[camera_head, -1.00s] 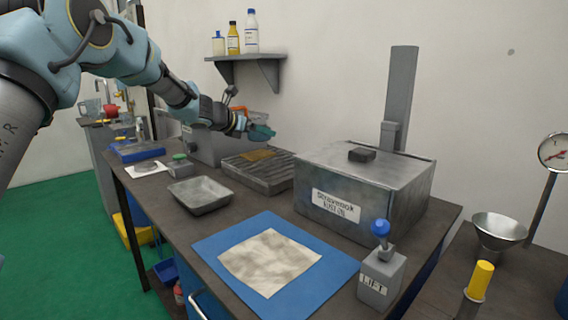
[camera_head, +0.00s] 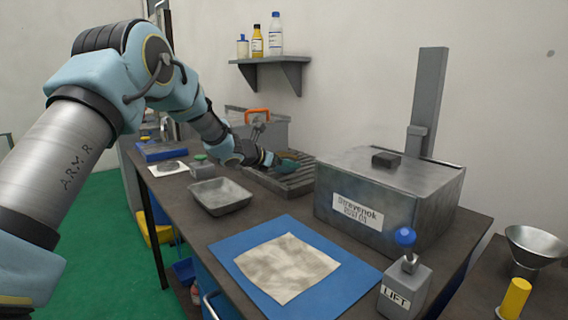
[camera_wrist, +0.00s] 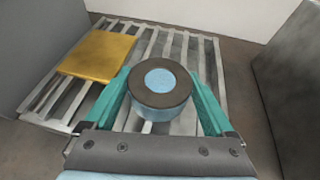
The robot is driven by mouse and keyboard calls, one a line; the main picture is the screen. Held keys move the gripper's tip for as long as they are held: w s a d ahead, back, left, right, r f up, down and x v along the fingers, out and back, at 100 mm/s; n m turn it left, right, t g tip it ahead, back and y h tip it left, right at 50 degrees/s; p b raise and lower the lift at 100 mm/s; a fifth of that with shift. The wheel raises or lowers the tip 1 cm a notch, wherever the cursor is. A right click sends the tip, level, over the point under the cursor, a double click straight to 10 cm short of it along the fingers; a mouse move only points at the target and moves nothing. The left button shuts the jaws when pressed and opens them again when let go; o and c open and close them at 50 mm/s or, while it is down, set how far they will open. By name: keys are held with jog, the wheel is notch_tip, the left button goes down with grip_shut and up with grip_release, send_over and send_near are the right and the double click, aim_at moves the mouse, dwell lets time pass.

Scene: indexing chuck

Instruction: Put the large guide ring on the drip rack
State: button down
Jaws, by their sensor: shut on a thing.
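The large guide ring (camera_wrist: 160,88) is a thick dark round piece with a pale blue centre, seen from above in the wrist view. My gripper (camera_wrist: 163,95) has its teal fingers shut on it from both sides. The drip rack (camera_wrist: 190,68) is a grey slatted frame below the ring; I cannot tell whether they touch. In the head view the drip rack (camera_head: 262,181) lies at the back of the bench, left of the metal box. My gripper (camera_head: 290,162) is low over it there, and the ring is hard to make out.
A yellow plate (camera_wrist: 97,55) lies on the rack's left part. A grey box (camera_head: 385,195) stands to the right, and a grey housing (camera_head: 270,131) behind. An empty metal tray (camera_head: 220,197) and a cloth (camera_head: 287,266) on a blue mat (camera_head: 345,292) are in front.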

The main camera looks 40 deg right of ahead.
grip_release()
jog(key=shift+a, duration=0.15)
jog(key=b+v, duration=0.2)
jog(key=v, duration=0.9)
jog(key=shift+a+r+b, duration=0.25)
jog(key=shift+a+b, duration=0.1)
jog(key=shift+b, duration=0.05)
